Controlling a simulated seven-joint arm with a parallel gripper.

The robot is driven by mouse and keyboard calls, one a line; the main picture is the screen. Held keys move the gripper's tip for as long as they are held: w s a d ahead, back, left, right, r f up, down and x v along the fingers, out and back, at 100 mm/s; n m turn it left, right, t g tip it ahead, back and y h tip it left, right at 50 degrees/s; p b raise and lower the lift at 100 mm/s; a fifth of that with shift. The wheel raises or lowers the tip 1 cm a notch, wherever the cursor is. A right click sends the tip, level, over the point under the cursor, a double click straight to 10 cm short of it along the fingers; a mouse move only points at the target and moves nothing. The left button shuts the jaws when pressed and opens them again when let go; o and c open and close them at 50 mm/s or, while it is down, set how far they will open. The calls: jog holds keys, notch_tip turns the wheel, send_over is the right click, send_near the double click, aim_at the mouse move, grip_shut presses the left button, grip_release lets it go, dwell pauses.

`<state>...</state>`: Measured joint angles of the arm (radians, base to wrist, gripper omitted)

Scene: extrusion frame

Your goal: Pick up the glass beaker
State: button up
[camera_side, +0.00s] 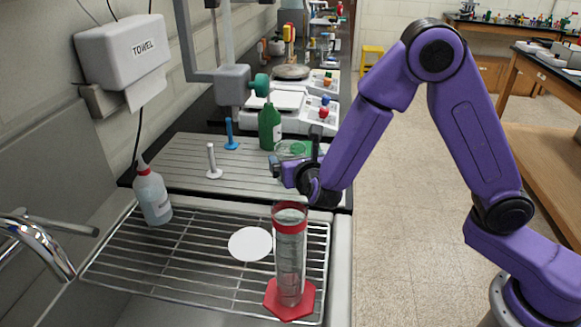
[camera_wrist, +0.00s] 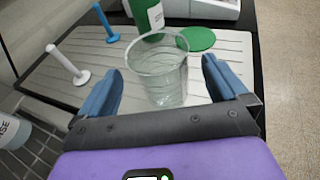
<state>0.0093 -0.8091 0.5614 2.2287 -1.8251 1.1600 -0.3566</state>
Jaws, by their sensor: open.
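The clear glass beaker (camera_wrist: 166,82) stands upright on the grey ribbed board in the wrist view. In the side view the beaker (camera_side: 291,149) is partly hidden behind my gripper (camera_side: 276,168). In the wrist view my gripper (camera_wrist: 162,76) is open, with one blue finger left of the beaker and one right of it. Gaps show on both sides, so the fingers look apart from the glass. How deep the beaker sits between the fingers I cannot tell.
A green bottle (camera_side: 269,127) and a green disc (camera_wrist: 198,39) are close behind the beaker. White peg (camera_side: 212,162) and blue peg (camera_side: 231,134) stand left. A tall red-rimmed cylinder (camera_side: 290,255) and rinse bottle (camera_side: 152,194) stand on the wire rack (camera_side: 200,270) in front.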

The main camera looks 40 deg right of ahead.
aim_at(288, 152)
jog(key=x, duration=0.5)
jog(key=shift+a+f, duration=0.1)
jog(key=shift+f, duration=0.15)
jog(key=shift+c, duration=0.3)
jog(key=c, duration=1)
jog(key=shift+o, duration=0.2)
jog(key=shift+r, duration=0.1)
